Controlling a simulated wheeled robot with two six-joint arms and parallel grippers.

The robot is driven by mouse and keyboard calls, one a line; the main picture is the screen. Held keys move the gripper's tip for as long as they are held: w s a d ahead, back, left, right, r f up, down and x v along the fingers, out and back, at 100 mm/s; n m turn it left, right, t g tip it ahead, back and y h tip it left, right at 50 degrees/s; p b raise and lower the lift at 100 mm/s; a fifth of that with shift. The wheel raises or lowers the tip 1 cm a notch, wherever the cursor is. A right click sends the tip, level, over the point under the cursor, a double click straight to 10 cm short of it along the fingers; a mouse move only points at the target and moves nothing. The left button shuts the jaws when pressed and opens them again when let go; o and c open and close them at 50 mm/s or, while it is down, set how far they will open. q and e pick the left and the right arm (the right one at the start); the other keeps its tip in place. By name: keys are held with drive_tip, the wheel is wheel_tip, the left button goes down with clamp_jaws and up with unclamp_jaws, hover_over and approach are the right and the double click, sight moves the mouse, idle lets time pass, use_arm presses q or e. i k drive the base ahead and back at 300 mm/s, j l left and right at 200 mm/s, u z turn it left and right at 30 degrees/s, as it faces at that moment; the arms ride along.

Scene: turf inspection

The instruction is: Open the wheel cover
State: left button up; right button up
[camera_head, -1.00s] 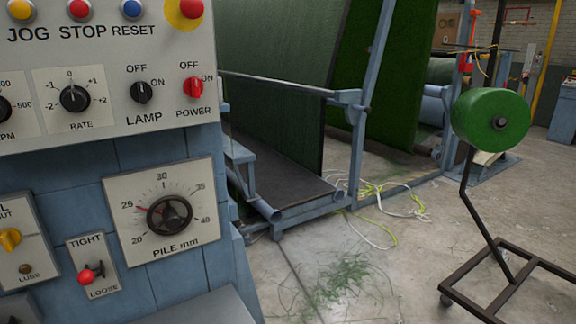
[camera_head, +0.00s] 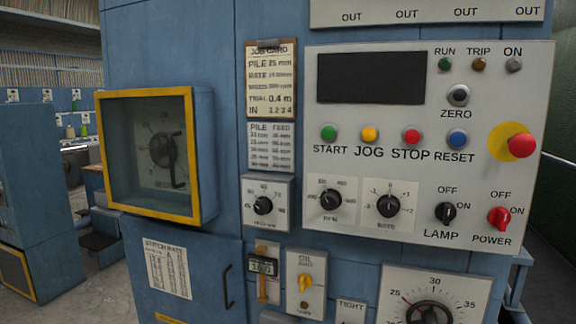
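A box-shaped cover with a yellow frame and a clear front (camera_head: 128,180) projects from the blue cabinet at the left. It appears shut. Behind its clear front are a dark hand wheel with a crank handle (camera_head: 165,150) and a pale dial plate. No separate handle or latch on the cover can be made out. Neither of my grippers is in view.
Right of the cover are a job card (camera_head: 271,80), a control panel (camera_head: 400,230) with buttons and knobs, and a yellow oil knob (camera_head: 305,283). Below the cover is a blue door with a dark handle (camera_head: 228,287). Another blue cabinet (camera_head: 30,190) stands at far left.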

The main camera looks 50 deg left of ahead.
sight(186, 91)
drive_tip(key=u, duration=2.55)
